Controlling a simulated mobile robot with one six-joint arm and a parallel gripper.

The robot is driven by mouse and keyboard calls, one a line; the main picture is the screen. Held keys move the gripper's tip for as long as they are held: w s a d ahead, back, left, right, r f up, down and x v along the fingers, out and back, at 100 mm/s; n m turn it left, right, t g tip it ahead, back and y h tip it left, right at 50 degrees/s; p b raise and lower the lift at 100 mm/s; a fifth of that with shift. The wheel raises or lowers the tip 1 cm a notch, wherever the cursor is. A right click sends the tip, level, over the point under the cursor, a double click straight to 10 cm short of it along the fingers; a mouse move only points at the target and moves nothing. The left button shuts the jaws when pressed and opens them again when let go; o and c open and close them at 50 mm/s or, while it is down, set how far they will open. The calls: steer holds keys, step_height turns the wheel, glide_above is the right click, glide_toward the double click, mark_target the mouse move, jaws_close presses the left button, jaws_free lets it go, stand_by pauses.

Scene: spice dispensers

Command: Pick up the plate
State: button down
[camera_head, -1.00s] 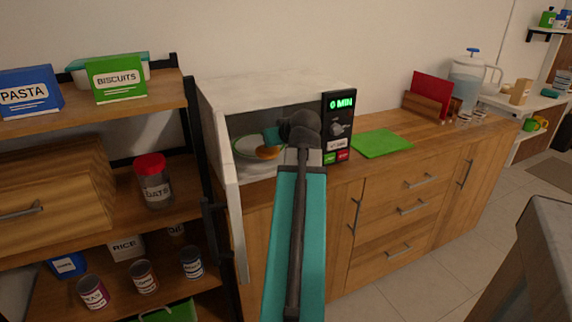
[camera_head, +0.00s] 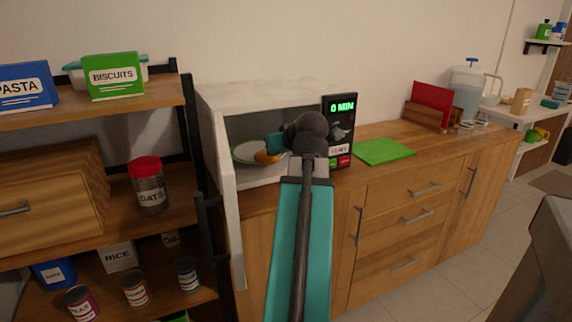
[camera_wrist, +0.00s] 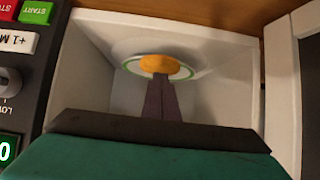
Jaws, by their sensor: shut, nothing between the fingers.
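The plate (camera_head: 246,152) is white with a green ring and sits inside the open white microwave (camera_head: 208,100). An orange food item (camera_head: 264,157) lies on it. In the wrist view, which looks upside down, the plate (camera_wrist: 188,73) and the orange food (camera_wrist: 155,64) appear beyond my fingers. My gripper (camera_wrist: 160,78) is shut and empty, with its dark fingers together and pointing at the food and the near part of the plate. The fingers overlap the plate in this view, and I cannot tell whether they touch it. In the head view, my arm hides part of the microwave's inside.
The microwave door (camera_head: 226,185) stands open on the left. The control panel (camera_head: 341,130) reads 0 MIN and is on the right. A shelf with jars and boxes stands left. A green board (camera_head: 384,151) lies on the wooden counter (camera_head: 420,147).

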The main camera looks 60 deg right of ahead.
steer(key=s+a+b, duration=0.4)
steer(key=s, duration=0.1)
steer(key=shift+s+a, duration=0.15)
steer(key=shift+s, duration=0.25)
stand_by(0.3)
